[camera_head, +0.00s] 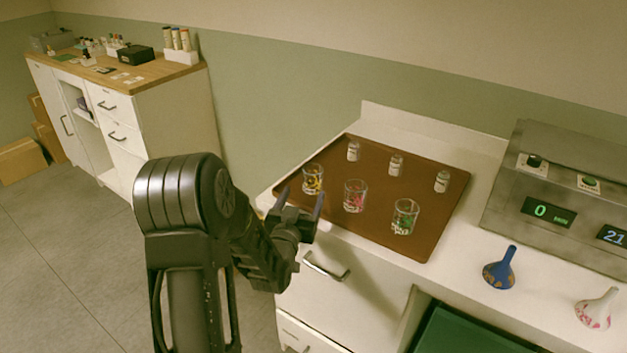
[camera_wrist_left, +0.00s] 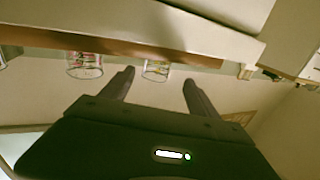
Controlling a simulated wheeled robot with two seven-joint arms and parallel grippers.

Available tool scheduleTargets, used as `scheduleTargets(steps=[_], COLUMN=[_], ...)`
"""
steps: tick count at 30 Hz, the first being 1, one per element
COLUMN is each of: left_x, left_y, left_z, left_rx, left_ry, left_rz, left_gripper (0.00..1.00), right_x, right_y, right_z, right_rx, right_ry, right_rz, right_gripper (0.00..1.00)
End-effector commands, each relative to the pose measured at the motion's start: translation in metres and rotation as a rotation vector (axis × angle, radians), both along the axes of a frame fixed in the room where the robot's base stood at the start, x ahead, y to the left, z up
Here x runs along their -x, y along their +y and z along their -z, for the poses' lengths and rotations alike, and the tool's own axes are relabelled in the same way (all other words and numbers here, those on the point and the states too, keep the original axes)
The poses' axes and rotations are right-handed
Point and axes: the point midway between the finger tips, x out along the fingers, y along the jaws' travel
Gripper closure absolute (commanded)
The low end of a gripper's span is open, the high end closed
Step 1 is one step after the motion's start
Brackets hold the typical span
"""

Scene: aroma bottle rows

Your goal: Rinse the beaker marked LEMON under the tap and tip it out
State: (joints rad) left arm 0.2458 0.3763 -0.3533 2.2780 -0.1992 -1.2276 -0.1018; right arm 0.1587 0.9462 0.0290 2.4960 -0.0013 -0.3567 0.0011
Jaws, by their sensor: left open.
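Three clear glass beakers stand in a row on a brown tray (camera_head: 440,235). The left beaker (camera_head: 313,180) has yellow print, which may be the LEMON one; its lettering is too small to read. The middle beaker (camera_head: 355,196) has pink print and the right beaker (camera_head: 405,217) green. My left gripper (camera_head: 301,198) is open and empty at the tray's front left edge, just in front of the yellow-print beaker. In the left wrist view, that beaker (camera_wrist_left: 156,70) shows between the fingertips (camera_wrist_left: 158,78), apart from them. No tap is in view. My right gripper is not in view.
Three small white-labelled bottles, one of them here (camera_head: 396,166), stand behind the beakers. A grey device (camera_head: 560,190) with displays is at the right. A blue funnel (camera_head: 499,270) and a white funnel (camera_head: 597,310) are on the white counter. A wood-topped cabinet (camera_head: 130,75) stands far left.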

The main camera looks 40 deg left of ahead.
Motion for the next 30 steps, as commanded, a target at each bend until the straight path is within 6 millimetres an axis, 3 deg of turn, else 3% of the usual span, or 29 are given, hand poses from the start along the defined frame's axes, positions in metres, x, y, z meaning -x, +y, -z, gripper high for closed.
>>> scheduleTargets(steps=[9, 20, 30], left_x=[-0.024, -0.028, -0.070], left_y=[0.009, 0.010, 0.025], left_z=[0.000, 0.000, 0.002], left_rx=[0.000, 0.000, -0.001], left_ry=[0.000, 0.000, 0.001], left_rz=[0.001, 0.001, 0.000], left_gripper=[0.30, 0.30, 0.30], right_x=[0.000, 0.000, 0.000], right_y=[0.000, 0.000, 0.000], right_z=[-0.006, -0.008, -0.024], right_rx=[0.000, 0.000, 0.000], right_ry=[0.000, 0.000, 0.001], right_rz=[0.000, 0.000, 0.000], right_gripper=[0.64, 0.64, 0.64])
